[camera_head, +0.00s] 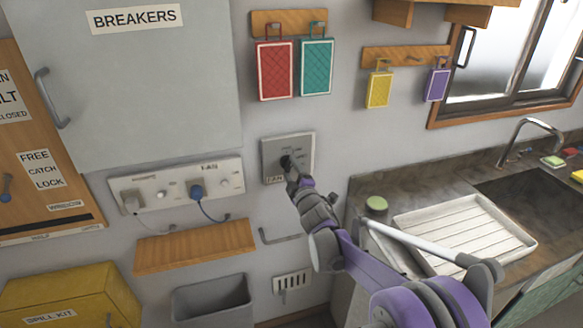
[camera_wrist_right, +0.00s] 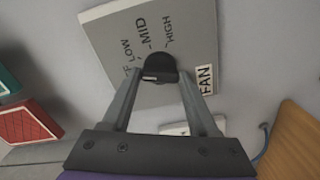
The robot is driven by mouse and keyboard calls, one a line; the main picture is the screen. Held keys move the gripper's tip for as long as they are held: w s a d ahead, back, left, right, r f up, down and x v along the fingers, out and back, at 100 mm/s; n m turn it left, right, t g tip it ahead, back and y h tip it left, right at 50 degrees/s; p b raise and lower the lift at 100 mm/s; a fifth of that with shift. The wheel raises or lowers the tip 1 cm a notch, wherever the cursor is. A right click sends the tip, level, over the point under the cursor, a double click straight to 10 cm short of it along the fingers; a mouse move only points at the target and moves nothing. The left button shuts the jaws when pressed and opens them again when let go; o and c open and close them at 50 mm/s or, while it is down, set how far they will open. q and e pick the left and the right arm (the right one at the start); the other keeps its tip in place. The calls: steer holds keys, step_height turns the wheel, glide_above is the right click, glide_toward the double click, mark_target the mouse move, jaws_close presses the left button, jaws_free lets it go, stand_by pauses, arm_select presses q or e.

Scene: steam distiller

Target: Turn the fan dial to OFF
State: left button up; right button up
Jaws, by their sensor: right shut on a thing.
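The fan dial (camera_head: 285,161) is a black knob on a grey wall plate (camera_head: 305,150) labelled FAN. In the right wrist view the dial (camera_wrist_right: 159,66) sits between the fingertips of my right gripper (camera_wrist_right: 157,80), which is shut on it. Beside the dial on the plate (camera_wrist_right: 110,45) I read LOW, MID and HIGH; the OFF label is only partly visible. Which label the dial points to cannot be told for certain. In the head view my right gripper (camera_head: 291,175) reaches the dial from below right. My left gripper is not in view.
An outlet panel (camera_head: 228,163) with a blue plug (camera_head: 197,191) is left of the plate, above a wooden shelf (camera_head: 195,247). Red (camera_head: 276,71) and teal (camera_head: 316,67) hanging pads are above. A counter with a white tray (camera_head: 440,232) is on the right.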

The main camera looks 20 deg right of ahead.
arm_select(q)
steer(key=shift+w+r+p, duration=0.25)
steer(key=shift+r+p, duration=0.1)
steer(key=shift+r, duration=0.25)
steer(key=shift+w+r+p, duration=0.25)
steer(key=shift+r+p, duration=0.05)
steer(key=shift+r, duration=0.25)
arm_select(e)
steer(key=shift+n, duration=1.9)
steer(key=o, duration=1.4)
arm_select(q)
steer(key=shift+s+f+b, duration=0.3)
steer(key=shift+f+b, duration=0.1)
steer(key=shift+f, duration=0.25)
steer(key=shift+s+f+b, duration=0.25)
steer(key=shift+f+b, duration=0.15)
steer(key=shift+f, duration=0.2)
arm_select(e)
steer(key=s, duration=1)
steer(key=shift+s+d, duration=0.2)
steer(key=shift+s, duration=0.2)
